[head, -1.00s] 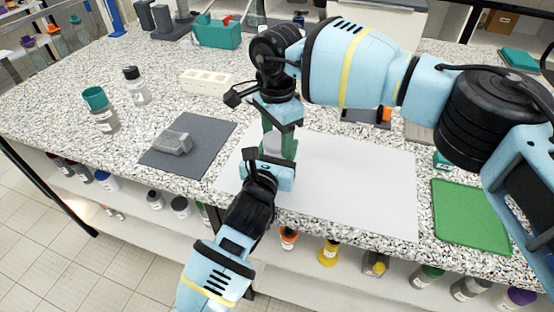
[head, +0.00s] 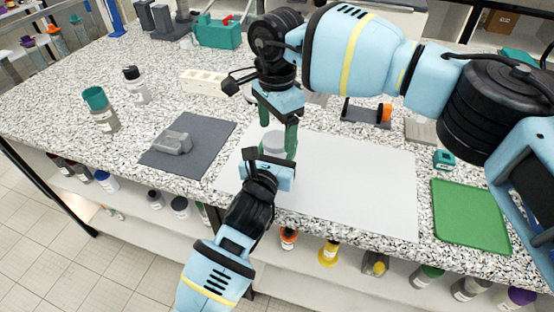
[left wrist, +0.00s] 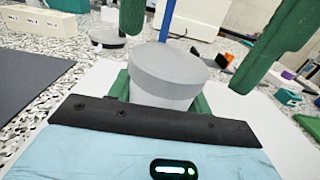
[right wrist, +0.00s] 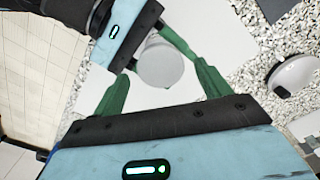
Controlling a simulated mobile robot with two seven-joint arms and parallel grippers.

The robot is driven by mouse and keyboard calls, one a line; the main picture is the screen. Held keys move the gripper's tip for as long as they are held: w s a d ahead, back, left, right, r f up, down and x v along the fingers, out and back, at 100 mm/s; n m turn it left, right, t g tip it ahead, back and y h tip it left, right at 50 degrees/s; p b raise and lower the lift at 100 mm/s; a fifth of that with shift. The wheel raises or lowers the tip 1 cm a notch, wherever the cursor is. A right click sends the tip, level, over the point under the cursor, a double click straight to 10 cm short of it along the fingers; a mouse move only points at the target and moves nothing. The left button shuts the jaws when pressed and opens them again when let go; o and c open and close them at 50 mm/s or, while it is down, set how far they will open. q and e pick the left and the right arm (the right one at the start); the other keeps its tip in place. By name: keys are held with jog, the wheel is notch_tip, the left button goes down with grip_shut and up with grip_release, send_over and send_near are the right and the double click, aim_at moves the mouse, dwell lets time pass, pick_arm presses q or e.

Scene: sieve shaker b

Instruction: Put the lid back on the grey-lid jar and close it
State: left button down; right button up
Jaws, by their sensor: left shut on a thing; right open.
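The grey-lid jar stands upright over the white mat (head: 350,185), and its grey lid (head: 274,143) sits on top of it. In the left wrist view the lid (left wrist: 169,68) covers the white jar body (left wrist: 158,96), and it looks slightly tilted there. My left gripper (head: 270,160) is shut on the jar body from the front. My right gripper (head: 278,132) is above the jar with its green fingers spread apart. In the right wrist view the round lid top (right wrist: 160,64) lies beyond the open fingers of the right gripper (right wrist: 155,75), untouched by them.
A dark grey mat (head: 210,135) with a grey block (head: 173,143) lies to the left. Two bottles, one teal-capped (head: 100,108) and one black-capped (head: 136,88), stand farther left. A green mat (head: 470,215) is at the right. The white mat's right side is clear.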

notch_tip(320, 180, up, 2)
jog(key=shift+r, duration=0.1)
jog(key=o, duration=0.5)
notch_tip(320, 180, up, 12)
jog(key=shift+f, duration=0.1)
dwell(0.6)
pick_arm(q)
jog(key=c, duration=0.6)
grip_release()
